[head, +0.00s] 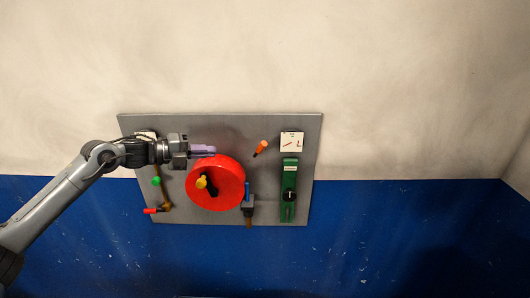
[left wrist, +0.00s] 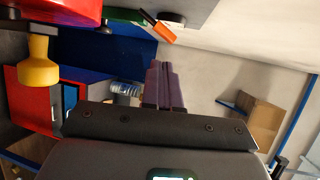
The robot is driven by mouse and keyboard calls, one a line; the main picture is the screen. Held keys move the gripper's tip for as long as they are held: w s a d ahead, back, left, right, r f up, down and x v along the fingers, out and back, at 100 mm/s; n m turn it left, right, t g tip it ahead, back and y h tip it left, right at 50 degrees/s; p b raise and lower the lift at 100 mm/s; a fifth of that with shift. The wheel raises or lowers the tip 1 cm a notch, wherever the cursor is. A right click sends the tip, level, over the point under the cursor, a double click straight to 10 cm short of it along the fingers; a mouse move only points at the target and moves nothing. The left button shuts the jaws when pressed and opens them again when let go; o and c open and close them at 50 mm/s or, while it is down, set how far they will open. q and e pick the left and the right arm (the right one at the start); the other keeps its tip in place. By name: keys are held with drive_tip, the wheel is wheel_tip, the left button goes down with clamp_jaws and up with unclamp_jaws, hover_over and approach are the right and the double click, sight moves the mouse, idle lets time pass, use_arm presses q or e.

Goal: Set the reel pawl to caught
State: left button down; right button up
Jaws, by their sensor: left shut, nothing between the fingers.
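The red reel (head: 229,183) is a round disc on a grey panel, with a yellow knob (head: 202,182) on a dark crank; they also show in the left wrist view as a red rim (left wrist: 62,12) and a yellow knob (left wrist: 38,68). A short orange handle (head: 261,147) stands up and right of the reel; the left wrist view shows it too (left wrist: 158,28). I cannot tell which part is the pawl. My left gripper (head: 207,150) is shut and empty, its purple fingers by the reel's upper edge; contact is unclear. My right gripper is not in view.
The grey panel (head: 225,128) also carries a green slide with black knob (head: 290,168), a white marked card (head: 291,142), a blue handle (head: 247,190), and green (head: 156,181) and red (head: 150,211) knobs. My left arm covers the panel's upper left.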

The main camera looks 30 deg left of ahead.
use_arm(q)
drive_tip(key=p, duration=0.6)
approach(259, 148)
drive_tip(key=r+x, duration=0.1)
drive_tip(key=x, duration=0.4)
drive_tip(key=shift+w+d+f+p, duration=0.25)
drive_tip(key=shift+w+f+p, duration=0.1)
drive_tip(key=shift+w+f, duration=0.45)
drive_tip(key=shift+w, duration=0.1)
drive_tip(key=shift+w+d+f, duration=0.1)
drive_tip(key=shift+w+d, duration=0.25)
drive_tip(key=shift+d, duration=0.05)
drive_tip(key=shift+s, duration=0.1)
